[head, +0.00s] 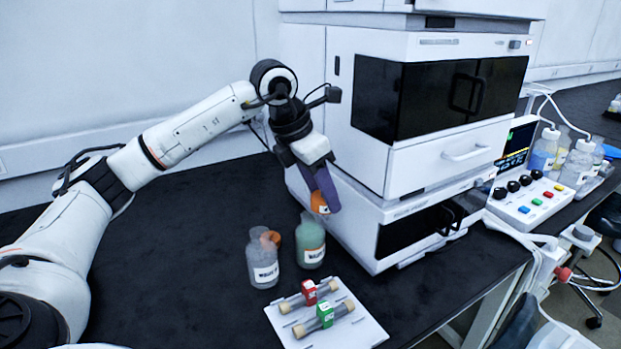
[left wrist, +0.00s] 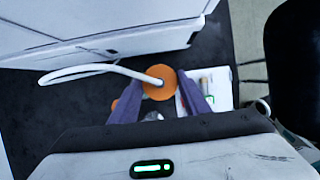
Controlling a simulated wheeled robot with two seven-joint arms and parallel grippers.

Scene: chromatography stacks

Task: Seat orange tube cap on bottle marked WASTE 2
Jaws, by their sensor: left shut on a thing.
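My left gripper (head: 326,206) is shut on the orange tube cap (head: 319,203). It holds the cap in the air, above and slightly right of the bottles. In the left wrist view the cap (left wrist: 160,82) sits between the two purple fingers, with a white tube running from it to the left. Below stand two upright labelled bottles, a clear greyish one (head: 262,264) and a green-filled one (head: 310,240). Both labels seem to begin with WASTE, but their numbers are too small to read. An orange piece (head: 271,238) shows at the clear bottle's neck. My right gripper is out of view.
A white tray (head: 362,332) with tubes and a red and a green block lies in front of the bottles. The white instrument stack (head: 362,225) stands close right of the gripper. A control box (head: 533,205) and more bottles are farther right. The dark bench left is clear.

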